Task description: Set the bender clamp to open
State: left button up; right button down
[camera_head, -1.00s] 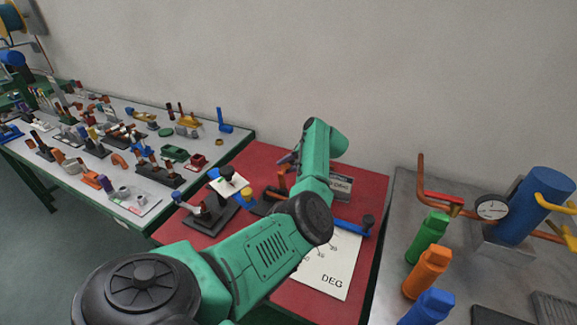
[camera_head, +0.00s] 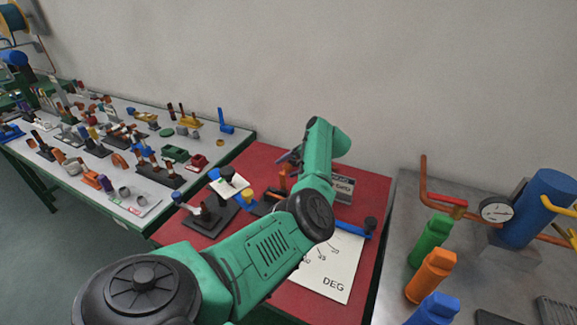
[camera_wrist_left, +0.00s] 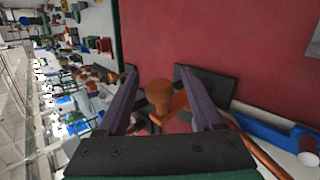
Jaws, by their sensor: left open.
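The bender stands on the red bench mat (camera_head: 362,213), mostly hidden behind my left arm in the head view. Its blue handle (camera_head: 352,228) sticks out to the right of the arm. An orange knobbed part (camera_head: 283,180), apparently the clamp, shows just left of the arm. In the left wrist view, the orange knob (camera_wrist_left: 158,92) lies between the two dark fingers of my left gripper (camera_wrist_left: 158,78), with space on both sides. The gripper is open, and I see no contact. In the head view my left gripper (camera_head: 289,157) is partly hidden. My right gripper is out of view.
Blocks with blue and yellow parts (camera_head: 226,188) stand left of the arm. A white DEG sheet (camera_head: 328,268) lies in front. A grey table with many small fittings (camera_head: 150,205) is at left. Green, orange and blue bottles (camera_head: 431,275) stand at right beside a gauge (camera_head: 496,209).

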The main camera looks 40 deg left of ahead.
pick_arm(q)
jog(key=b+v, duration=0.2)
jog(key=v, duration=1.2)
jog(key=shift+b, duration=0.35)
jog(key=shift+d+r, duration=0.1)
